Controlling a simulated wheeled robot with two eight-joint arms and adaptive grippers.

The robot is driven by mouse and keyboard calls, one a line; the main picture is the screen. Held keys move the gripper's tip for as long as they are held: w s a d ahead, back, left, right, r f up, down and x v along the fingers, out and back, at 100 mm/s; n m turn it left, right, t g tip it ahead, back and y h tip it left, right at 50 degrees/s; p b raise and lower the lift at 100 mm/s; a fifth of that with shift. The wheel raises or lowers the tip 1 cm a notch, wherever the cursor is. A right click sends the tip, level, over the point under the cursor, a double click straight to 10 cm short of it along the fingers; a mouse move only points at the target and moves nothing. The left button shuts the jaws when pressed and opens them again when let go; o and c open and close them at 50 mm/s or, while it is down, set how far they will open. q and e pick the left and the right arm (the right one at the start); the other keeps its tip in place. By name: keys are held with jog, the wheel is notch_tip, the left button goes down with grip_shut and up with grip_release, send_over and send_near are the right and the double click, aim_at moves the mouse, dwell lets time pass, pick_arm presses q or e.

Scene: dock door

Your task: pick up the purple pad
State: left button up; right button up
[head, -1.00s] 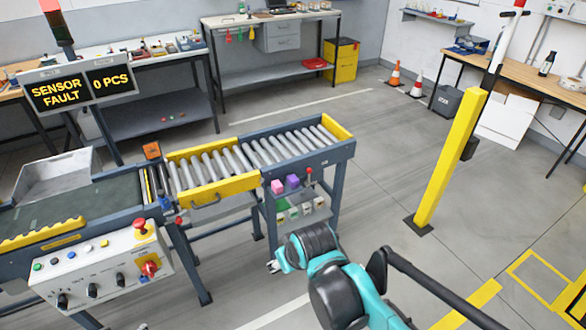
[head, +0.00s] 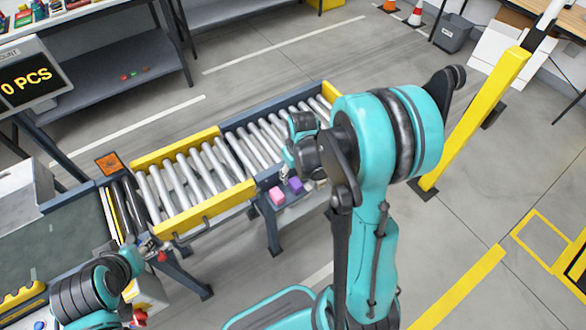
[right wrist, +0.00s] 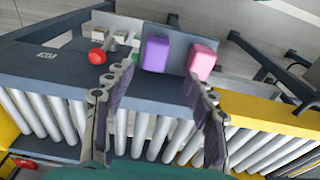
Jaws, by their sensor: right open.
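The purple pad (head: 295,186) sits beside a pink pad (head: 277,195) on a small shelf at the side of the roller conveyor. In the right wrist view the purple pad (right wrist: 155,53) lies just beyond my right fingertips, left of the pink pad (right wrist: 202,62). My right gripper (right wrist: 160,76) is open, with its two fingers spread and nothing between them. In the head view its fingers are mostly hidden by the wrist, above and behind the pads. My left gripper (head: 148,246) is by the conveyor's lower left end; its jaws are too small to read.
The roller conveyor (head: 237,160) has a yellow gate section (head: 206,212) at its left. A red ball knob (right wrist: 97,57) stands left of the purple pad, near small bins (right wrist: 122,42). A yellow post (head: 484,110) stands at the right.

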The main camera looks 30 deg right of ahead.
aim_at(296, 182)
jog(key=shift+w+f, duration=0.1)
jog(key=shift+f, duration=0.4)
jog(key=shift+f+b, duration=0.7)
jog(key=shift+f, duration=0.15)
jog(key=f+b, duration=0.2)
jog(key=f, duration=0.3)
jog(key=shift+w+d+b, duration=0.3)
jog(key=shift+d+b, duration=0.1)
jog(key=shift+r, duration=0.1)
jog(key=c, duration=1.1)
